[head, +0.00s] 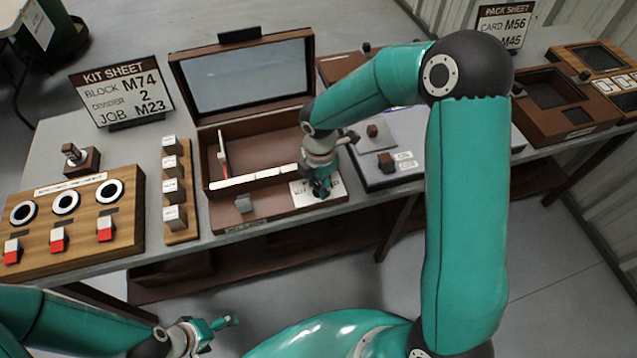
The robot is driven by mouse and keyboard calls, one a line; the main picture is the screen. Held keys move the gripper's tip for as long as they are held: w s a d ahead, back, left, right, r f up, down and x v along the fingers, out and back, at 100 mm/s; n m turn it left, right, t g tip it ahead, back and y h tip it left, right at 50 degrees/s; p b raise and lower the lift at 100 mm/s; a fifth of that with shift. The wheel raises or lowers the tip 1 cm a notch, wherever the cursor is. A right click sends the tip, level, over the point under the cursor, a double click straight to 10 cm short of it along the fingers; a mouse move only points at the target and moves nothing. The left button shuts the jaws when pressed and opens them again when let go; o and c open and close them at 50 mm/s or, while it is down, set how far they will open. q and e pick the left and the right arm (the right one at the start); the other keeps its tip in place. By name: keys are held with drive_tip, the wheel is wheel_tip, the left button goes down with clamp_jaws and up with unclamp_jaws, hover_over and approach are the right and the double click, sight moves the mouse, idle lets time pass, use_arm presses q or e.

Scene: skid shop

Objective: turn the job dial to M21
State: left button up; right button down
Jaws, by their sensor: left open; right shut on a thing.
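My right gripper (320,187) reaches down to the front right corner of the open wooden case (262,208). It is shut on a small dark knob, which sits by a white label plate (302,190) and looks like the job dial. The fingers hide most of the knob, and its pointer and marks cannot be read. The kit sheet (122,92) at the back left reads BLOCK M74, DIVIDER 2, JOB M23. My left gripper (222,322) is open and empty, low in front of the bench.
A board with three rings (66,202) and a rack of several blocks (172,187) stand left. A grey tray (380,180) is close right of my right gripper.

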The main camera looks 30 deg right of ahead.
drive_tip(key=m+b, duration=0.2)
drive_tip(key=m, duration=0.1)
drive_tip(key=shift+w+f+b, duration=0.1)
drive_tip(key=shift+f+b, duration=0.05)
drive_tip(key=shift+b, duration=0.25)
drive_tip(key=m+b, duration=0.3)
drive_tip(key=m, duration=0.2)
drive_tip(key=shift+m+b, duration=0.3)
drive_tip(key=m+b, duration=0.2)
drive_tip(key=m, duration=0.3)
drive_tip(key=m+b, duration=0.1)
drive_tip(key=m, duration=0.1)
drive_tip(key=m+b, duration=0.1)
drive_tip(key=m, duration=0.1)
drive_tip(key=shift+r, duration=0.25)
drive_tip(key=c, duration=0.8)
unclamp_jaws()
drive_tip(key=shift+o, duration=0.2)
